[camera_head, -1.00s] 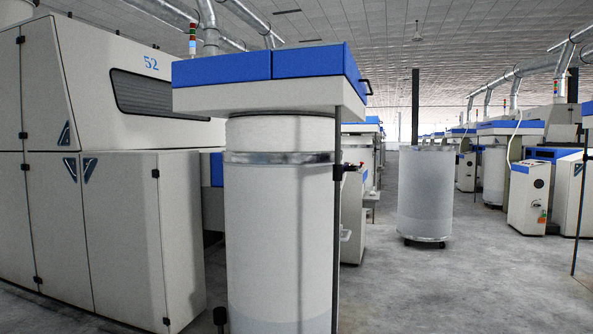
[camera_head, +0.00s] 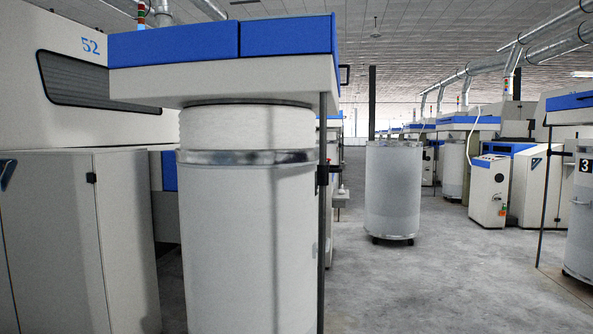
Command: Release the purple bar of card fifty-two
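Card fifty-two (camera_head: 60,215) is the large cream machine at the left, with a blue "52" on its upper side. Its blue-and-cream coiler head (camera_head: 220,80) overhangs a tall white can (camera_head: 248,240) with a metal band. A thin dark upright post (camera_head: 321,230) stands at the right of that can and carries a small black fitting (camera_head: 322,175). I see no purple bar in this view. My gripper is not in view.
A white can on casters (camera_head: 392,192) stands in the aisle ahead. A can marked 3 (camera_head: 580,215) and another thin post (camera_head: 545,205) are at the right. Grey floor (camera_head: 440,285) is clear between them. More machines line the background.

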